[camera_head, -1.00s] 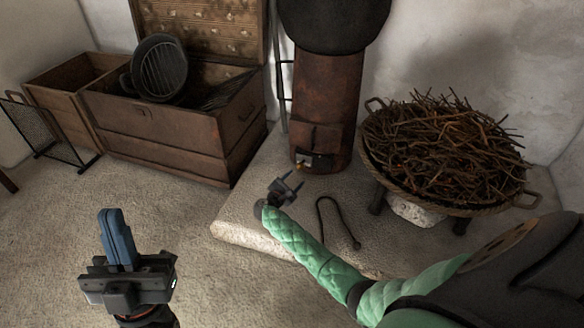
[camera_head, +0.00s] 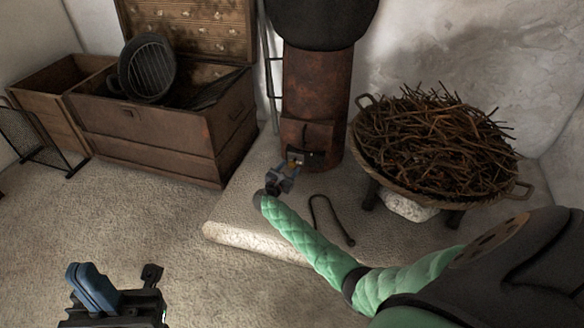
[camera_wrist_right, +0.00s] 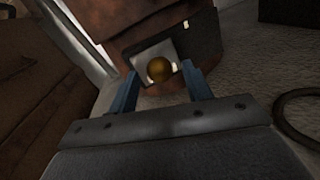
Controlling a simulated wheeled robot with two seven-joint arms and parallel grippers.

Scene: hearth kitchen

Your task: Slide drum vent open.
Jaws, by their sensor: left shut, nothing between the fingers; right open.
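The drum (camera_head: 318,95) is a rusty brown upright cylinder on the stone slab, under a black vessel. Its vent (camera_head: 303,157) is low on the front, a dark plate with a pale patch and a small brass knob. In the right wrist view the round brass knob (camera_wrist_right: 160,69) sits on the pale part of the vent plate. My right gripper (camera_head: 290,170) is open in front of the vent, with its blue fingertips on either side of the knob in the wrist view. Contact cannot be told. My left gripper (camera_head: 91,288) is shut and empty, low at the left.
A wide basket of twigs (camera_head: 440,140) stands on legs right of the drum. A bent dark hook (camera_head: 331,222) lies on the slab (camera_head: 235,228). An open wooden chest (camera_head: 160,135) holding a round grill pan (camera_head: 147,68) stands left. Floor between is clear.

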